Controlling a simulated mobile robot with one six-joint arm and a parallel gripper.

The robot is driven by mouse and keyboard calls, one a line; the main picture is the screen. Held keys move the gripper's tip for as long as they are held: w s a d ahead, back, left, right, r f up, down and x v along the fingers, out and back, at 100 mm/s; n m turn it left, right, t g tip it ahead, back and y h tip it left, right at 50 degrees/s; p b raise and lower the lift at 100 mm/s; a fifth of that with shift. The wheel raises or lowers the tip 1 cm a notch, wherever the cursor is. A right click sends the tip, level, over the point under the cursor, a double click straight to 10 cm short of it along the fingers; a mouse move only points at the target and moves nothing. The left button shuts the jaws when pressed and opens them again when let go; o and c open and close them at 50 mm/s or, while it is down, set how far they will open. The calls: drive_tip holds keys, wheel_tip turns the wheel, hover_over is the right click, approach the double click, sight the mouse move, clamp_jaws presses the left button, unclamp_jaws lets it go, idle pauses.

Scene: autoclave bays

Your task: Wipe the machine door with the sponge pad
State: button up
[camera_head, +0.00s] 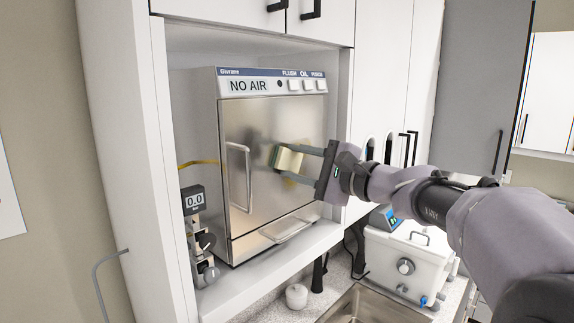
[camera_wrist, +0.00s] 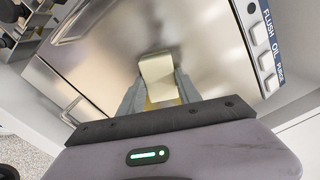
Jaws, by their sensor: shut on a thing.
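The machine is a steel box marked NO AIR, standing in a white cabinet bay. Its shiny door (camera_head: 262,140) is closed and has a vertical handle (camera_head: 238,177) on its left side. My gripper (camera_head: 298,160) is shut on the sponge pad (camera_head: 288,159), which is pale yellow with a green layer. The pad is in front of the middle of the door, touching or very close to it; I cannot tell which. In the wrist view the pad (camera_wrist: 158,76) sits between the fingertips against the steel door (camera_wrist: 115,50). A yellowish patch shows on the door below the pad.
A gauge (camera_head: 194,203) reading 0.0 stands left of the machine. Buttons (camera_head: 307,85) line its top right. A lower handle (camera_head: 287,229) juts out at the front. A white bath unit (camera_head: 400,262), a sink (camera_head: 372,305) and a small white jar (camera_head: 296,296) are below right.

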drive_tip(key=shift+w+d+p, duration=1.2)
drive_tip(key=shift+w+d, duration=2.3)
drive_tip(key=shift+d, duration=0.65)
drive_tip(key=shift+b+v, duration=1.05)
drive_tip(key=shift+v, duration=1.35)
drive_tip(key=shift+f, duration=0.1)
drive_tip(key=b+v, duration=0.1)
drive_tip(key=v, duration=0.2)
drive_tip(key=shift+s, duration=0.15)
